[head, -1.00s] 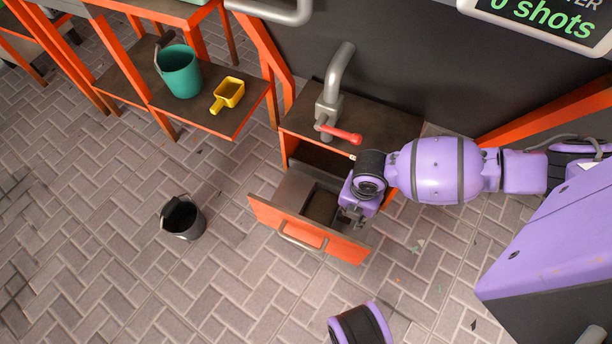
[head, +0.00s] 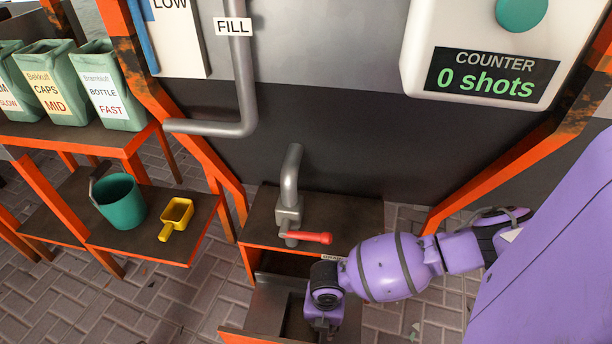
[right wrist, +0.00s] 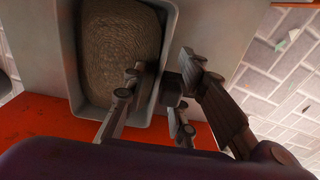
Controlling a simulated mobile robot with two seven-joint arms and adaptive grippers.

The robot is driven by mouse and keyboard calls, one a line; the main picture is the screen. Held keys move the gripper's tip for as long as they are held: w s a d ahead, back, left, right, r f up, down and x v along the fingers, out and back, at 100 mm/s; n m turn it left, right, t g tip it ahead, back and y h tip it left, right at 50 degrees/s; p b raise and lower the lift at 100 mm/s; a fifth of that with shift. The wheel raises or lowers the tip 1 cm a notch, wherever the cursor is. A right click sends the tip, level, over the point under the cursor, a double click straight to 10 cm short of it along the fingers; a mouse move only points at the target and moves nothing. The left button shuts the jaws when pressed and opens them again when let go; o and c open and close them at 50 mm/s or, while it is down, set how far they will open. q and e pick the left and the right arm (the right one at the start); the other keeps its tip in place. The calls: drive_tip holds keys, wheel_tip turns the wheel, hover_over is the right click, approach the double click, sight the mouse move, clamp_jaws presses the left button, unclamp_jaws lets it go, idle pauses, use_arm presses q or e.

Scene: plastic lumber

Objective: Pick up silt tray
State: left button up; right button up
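The silt tray (right wrist: 166,30) is a grey, rounded-corner tray full of brown, ridged silt, seen in the right wrist view. It sits in the pulled-out drawer with the orange front (head: 240,336) under the tap. My right gripper (right wrist: 160,85) is open at the tray's right wall. One finger is over the silt inside the tray, and the others are outside the wall, with a small dark block between them. Contact with the wall cannot be told. In the head view my right gripper (head: 322,322) is over the drawer and hides part of it. My left gripper is not in view.
A tap with a red handle (head: 310,238) stands on the cabinet top (head: 355,215) behind the drawer. A teal bucket (head: 120,203) and a yellow scoop (head: 177,215) are on the left shelf. Green bins (head: 110,85) stand above them. A counter (head: 490,75) reads 0 shots.

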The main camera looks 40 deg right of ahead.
clamp_jaws()
idle(0.6)
